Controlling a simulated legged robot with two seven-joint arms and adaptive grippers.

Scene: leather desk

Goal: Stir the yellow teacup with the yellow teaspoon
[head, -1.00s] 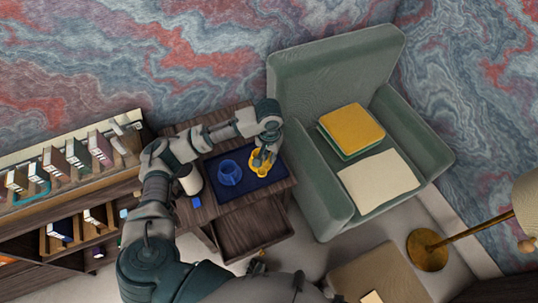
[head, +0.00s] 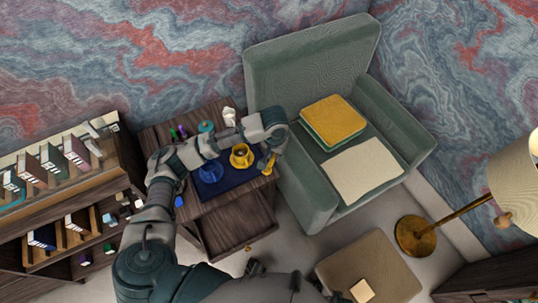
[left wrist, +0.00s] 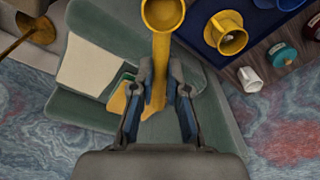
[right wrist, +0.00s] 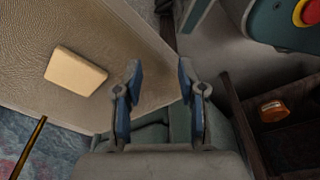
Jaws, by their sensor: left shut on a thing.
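The yellow teacup (head: 242,157) stands upright on its yellow saucer on the blue tray (head: 225,183); it also shows at the upper right of the left wrist view (left wrist: 231,42). My left gripper (left wrist: 158,72) is shut on the yellow teaspoon (left wrist: 161,40), with the spoon's bowl pointing away from the fingers. In the head view the teaspoon (head: 266,166) hangs to the right of the teacup, apart from it, near the table's right edge. My right gripper (right wrist: 158,75) is open and empty, away from the cup.
A blue cup (head: 209,170) stands left of the teacup on the tray. A white mug (head: 229,116) and a teal container (head: 206,127) stand behind. A green armchair (head: 312,205) adjoins the table's right side. An open drawer (head: 235,230) lies below the front.

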